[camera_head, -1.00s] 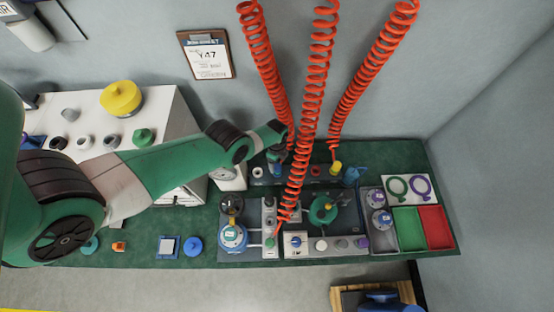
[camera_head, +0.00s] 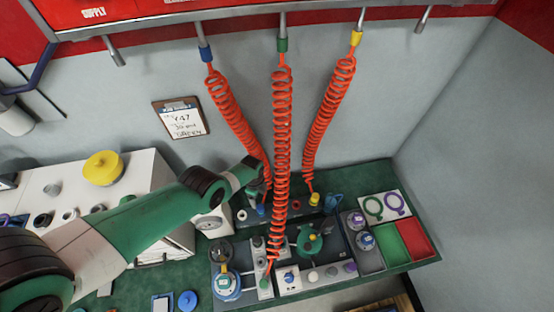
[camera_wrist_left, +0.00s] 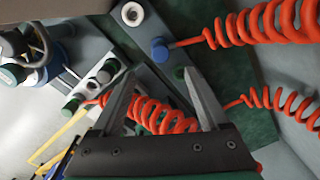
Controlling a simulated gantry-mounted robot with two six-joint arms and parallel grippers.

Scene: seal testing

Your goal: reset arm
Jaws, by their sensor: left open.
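My left gripper (camera_head: 256,190) is over the back of the green bench, beside the left and middle hoses; its jaws are partly hidden by the arm and hoses. In the left wrist view its two fingers (camera_wrist_left: 160,80) are spread apart. A coiled red hose (camera_wrist_left: 150,112) shows between them, beyond the fingers, and nothing is gripped. The three red hoses in the head view are the left one (camera_head: 235,120), middle one (camera_head: 282,130) and right one (camera_head: 325,115). They hang from blue, green and yellow fittings. My right gripper is not in view.
The bench holds a test station with a blue-rimmed gauge (camera_head: 227,286), a green round part (camera_head: 309,243), a green tray (camera_head: 390,243) and a red tray (camera_head: 416,238). A white cabinet with a yellow cap (camera_head: 103,168) stands left. A clipboard (camera_head: 180,120) hangs on the wall.

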